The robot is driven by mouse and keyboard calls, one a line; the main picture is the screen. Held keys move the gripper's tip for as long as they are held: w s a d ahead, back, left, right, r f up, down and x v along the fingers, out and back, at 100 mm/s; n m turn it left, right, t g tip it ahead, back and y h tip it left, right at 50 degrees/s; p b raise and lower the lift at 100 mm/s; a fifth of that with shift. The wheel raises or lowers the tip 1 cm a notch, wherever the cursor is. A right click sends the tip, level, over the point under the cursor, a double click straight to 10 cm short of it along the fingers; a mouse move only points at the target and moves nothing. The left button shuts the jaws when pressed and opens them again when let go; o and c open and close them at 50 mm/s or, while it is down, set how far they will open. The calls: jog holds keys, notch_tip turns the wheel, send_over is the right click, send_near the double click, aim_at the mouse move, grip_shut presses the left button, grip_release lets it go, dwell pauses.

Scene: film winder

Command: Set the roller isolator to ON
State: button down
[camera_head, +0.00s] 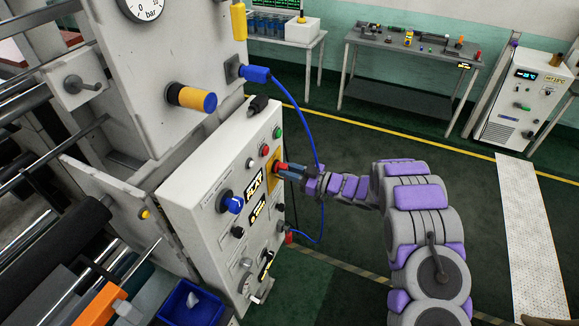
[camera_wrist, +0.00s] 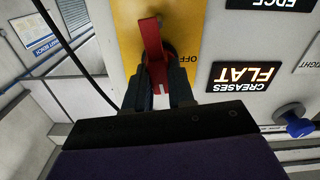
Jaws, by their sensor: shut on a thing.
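The roller isolator is a red handle (camera_wrist: 153,50) on a yellow plate (camera_wrist: 192,20) on the front of the white control box (camera_head: 205,190). In the head view the red handle (camera_head: 281,169) shows at the box's right edge. My gripper (camera_wrist: 160,92) is shut on the red handle, with a finger on each side of its lower end. In the head view my gripper (camera_head: 290,171) reaches it from the right. The word "OFF" (camera_wrist: 177,59) shows beside the handle, partly hidden. Other position marks are not readable.
A lit "FLAT" display (camera_wrist: 246,77) and a blue knob (camera_wrist: 295,122) are beside the isolator. A blue cable (camera_head: 299,118) hangs close behind my gripper. Green and red buttons (camera_head: 265,150) sit above it. Open floor lies to the right.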

jog(key=shift+s+f+m+p, duration=0.15)
jog(key=shift+m+p, duration=0.3)
jog(key=shift+m, duration=0.45)
jog(key=shift+f, duration=0.1)
jog(key=c, duration=1.4)
grip_release()
jog(key=o, duration=0.4)
jog(key=shift+w+a, duration=0.1)
jog(key=shift+w, duration=0.2)
jog(key=shift+o, duration=0.2)
jog(key=shift+s, duration=0.15)
jog(key=b+v, duration=0.2)
jog(key=v, duration=1.5)
jog(key=shift+d, duration=0.25)
